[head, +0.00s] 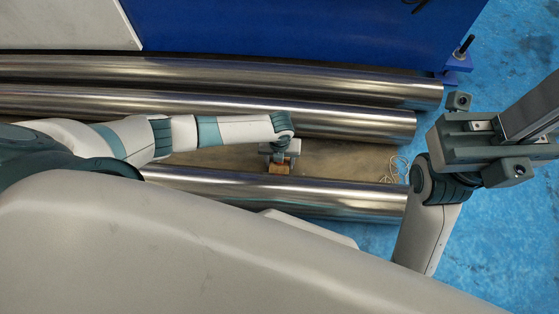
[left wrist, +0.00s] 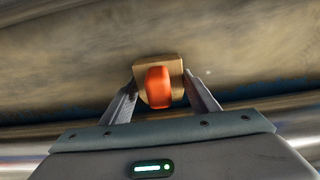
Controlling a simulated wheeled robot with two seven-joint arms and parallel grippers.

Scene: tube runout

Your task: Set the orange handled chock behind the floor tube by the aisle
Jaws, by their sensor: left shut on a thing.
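The orange handled chock, a tan block with an orange handle, shows in the left wrist view (left wrist: 160,86) between my left gripper's fingers (left wrist: 163,92). In the head view the chock (head: 279,169) is small, under my left gripper (head: 279,160). The left gripper is shut on it, in the gap between two steel tubes. The near tube (head: 320,197) lies along the front of this gap. Whether the chock touches the floor or the near tube cannot be told. My right gripper (head: 490,135) is at the right; its jaw opening cannot be made out.
Two more steel tubes, a middle one (head: 340,120) and a far one (head: 380,88), lie parallel behind the gap. A blue machine (head: 300,30) stands at the back. A pale loose cord (head: 397,169) lies near the tube ends. Blue floor (head: 510,240) is open at right.

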